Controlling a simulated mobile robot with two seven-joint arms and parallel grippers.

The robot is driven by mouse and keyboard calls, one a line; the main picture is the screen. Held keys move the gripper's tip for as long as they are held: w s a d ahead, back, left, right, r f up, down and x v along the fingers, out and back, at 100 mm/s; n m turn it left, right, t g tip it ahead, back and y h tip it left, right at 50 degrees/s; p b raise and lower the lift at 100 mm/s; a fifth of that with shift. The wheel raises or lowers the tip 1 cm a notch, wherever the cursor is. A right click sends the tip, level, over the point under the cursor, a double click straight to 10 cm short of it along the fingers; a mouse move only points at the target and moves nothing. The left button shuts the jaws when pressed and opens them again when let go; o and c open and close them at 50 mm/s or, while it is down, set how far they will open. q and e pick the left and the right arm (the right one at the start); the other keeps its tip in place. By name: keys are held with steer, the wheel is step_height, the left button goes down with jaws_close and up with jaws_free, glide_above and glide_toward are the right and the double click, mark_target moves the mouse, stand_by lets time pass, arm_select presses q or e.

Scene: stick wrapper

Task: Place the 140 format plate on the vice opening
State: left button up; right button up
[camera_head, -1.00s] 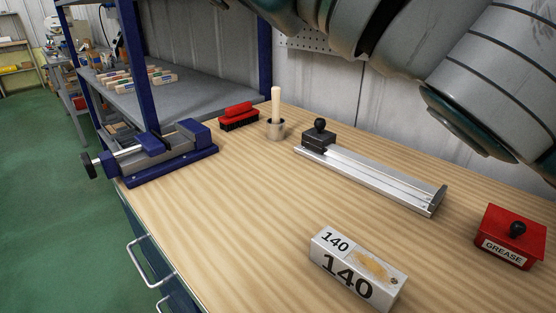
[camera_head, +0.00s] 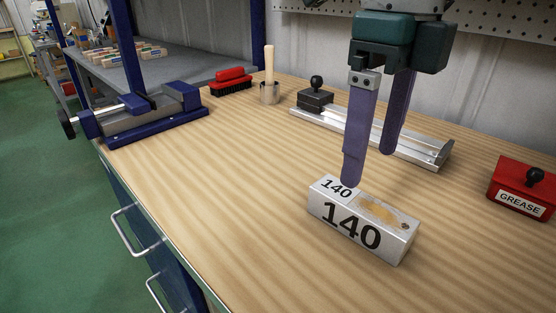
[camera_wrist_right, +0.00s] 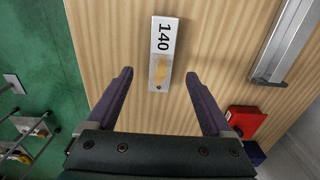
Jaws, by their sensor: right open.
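The 140 format plate (camera_head: 362,220) is a silver block marked 140 on its top and front. It lies on the wooden bench, with a yellowish smear on top. In the right wrist view the plate (camera_wrist_right: 163,55) lies ahead of the fingertips, roughly midway between them. My right gripper (camera_head: 370,168) is open and empty, fingers pointing down, above and behind the plate; its fingers also show in the right wrist view (camera_wrist_right: 158,76). The blue vice (camera_head: 143,115) stands at the left end of the bench. My left gripper is not in view.
A metal rail with a black knob (camera_head: 316,97) lies behind the right gripper. A red grease box (camera_head: 524,187) is at right. A red brush (camera_head: 231,81) and a cup with a wooden handle (camera_head: 269,92) stand at the back. The bench between vice and plate is clear.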

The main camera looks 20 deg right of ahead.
mark_target(362, 202)
step_height(362, 202, down, 7)
steer(key=shift+d+f, duration=0.1)
steer(key=shift+d, duration=0.05)
steer(key=shift+c, duration=0.2)
jaws_close()
stand_by(0.7)
